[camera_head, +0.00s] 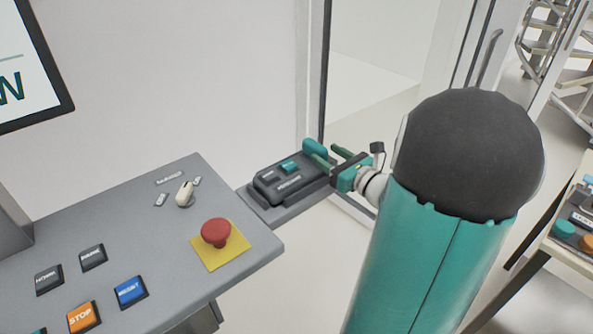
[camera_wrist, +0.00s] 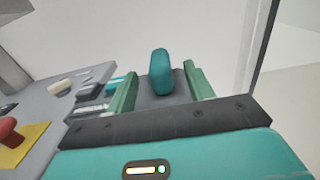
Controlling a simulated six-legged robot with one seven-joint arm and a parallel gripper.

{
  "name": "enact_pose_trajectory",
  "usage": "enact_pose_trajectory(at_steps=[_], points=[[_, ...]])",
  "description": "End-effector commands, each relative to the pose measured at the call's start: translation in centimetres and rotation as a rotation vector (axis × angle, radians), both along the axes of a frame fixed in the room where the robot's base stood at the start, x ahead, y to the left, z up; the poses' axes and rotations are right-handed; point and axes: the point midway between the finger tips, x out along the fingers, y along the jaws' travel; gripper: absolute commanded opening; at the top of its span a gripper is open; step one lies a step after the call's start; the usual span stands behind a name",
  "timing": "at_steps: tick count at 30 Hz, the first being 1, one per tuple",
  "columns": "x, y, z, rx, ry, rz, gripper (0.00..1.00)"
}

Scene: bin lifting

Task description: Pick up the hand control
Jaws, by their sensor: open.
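The hand control appears as a dark block with pale labels and a teal button (camera_head: 290,180), on a narrow grey shelf (camera_head: 312,203) beside the console. A rounded teal upright piece (camera_head: 314,147) stands at the block's far right end; I cannot tell whether it is joined to the block. My gripper (camera_head: 331,157) is open at that end. In the wrist view the teal piece (camera_wrist: 160,73) stands upright, between the lines of my two green fingers (camera_wrist: 159,79), apart from both. The dark block is partly hidden behind the left finger there.
The grey console (camera_head: 120,235) holds a red emergency button (camera_head: 216,232) on a yellow plate, a pale switch (camera_head: 184,193) and several square buttons. A dark vertical post (camera_head: 325,70) stands behind the shelf. Another control panel (camera_head: 575,222) is at the right edge.

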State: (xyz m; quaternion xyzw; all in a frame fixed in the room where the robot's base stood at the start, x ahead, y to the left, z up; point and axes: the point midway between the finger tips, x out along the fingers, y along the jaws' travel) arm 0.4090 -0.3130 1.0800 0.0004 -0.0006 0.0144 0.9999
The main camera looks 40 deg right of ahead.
Motion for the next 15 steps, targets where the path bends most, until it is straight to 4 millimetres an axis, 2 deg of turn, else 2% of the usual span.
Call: enact_pose_trajectory(at_steps=[9,15], points=[[4.4,0.2,0.0,-0.001,0.0,0.002,0.53],[5.6,0.3,0.1,-0.001,0.001,0.0,0.53]])
